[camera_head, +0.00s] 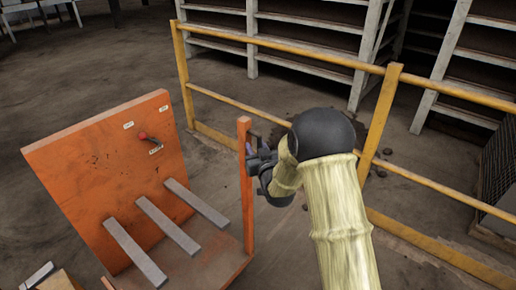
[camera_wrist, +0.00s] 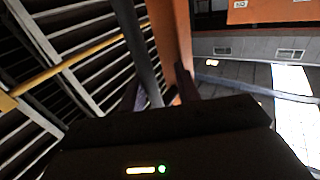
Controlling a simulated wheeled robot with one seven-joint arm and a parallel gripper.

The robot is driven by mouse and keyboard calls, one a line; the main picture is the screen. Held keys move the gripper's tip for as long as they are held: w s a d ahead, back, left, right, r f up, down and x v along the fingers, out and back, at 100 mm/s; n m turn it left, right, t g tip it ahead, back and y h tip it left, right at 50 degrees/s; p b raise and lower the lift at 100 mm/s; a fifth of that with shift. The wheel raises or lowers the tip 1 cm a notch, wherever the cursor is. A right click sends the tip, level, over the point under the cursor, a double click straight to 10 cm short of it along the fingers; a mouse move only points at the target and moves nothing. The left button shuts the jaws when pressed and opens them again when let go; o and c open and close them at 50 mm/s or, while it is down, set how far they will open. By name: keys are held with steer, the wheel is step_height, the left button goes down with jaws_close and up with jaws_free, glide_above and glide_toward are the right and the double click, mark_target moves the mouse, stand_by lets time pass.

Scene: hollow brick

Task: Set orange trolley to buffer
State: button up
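The orange trolley (camera_head: 95,175) stands at the lower left in the head view. It has a tilted orange panel with small white labels, a red-knobbed lever (camera_head: 143,136), grey bars across its base and an upright orange post (camera_head: 245,190) at its right. My gripper (camera_head: 250,158) is beside this post at its upper part. In the wrist view the dark fingers (camera_wrist: 158,92) are apart, and the orange post (camera_wrist: 172,45) shows between or just beyond them. A gap shows at the left finger. I cannot tell whether either finger touches the post. The label text is unreadable.
A yellow railing (camera_head: 385,110) runs behind and to the right of my arm. Grey shelving (camera_head: 300,50) stands behind it. A dark mesh crate (camera_head: 497,175) is at the right edge. Open floor (camera_head: 90,65) lies behind the trolley at the left.

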steer(key=shift+d, duration=0.25)
steer(key=shift+s+d, duration=0.1)
steer(key=b+v, duration=0.8)
steer(key=v, duration=0.6)
steer(key=shift+s, duration=0.25)
steer(key=shift+f+b, duration=0.2)
steer(key=shift+b, duration=0.25)
steer(key=s+b, duration=0.1)
steer(key=b, duration=0.3)
steer(key=shift+r, duration=0.1)
steer(key=b+v, duration=0.1)
steer(key=b, duration=0.3)
steer(key=shift+s+d+r+b, duration=0.1)
steer(key=shift+s+b, duration=0.25)
steer(key=shift+b, duration=0.05)
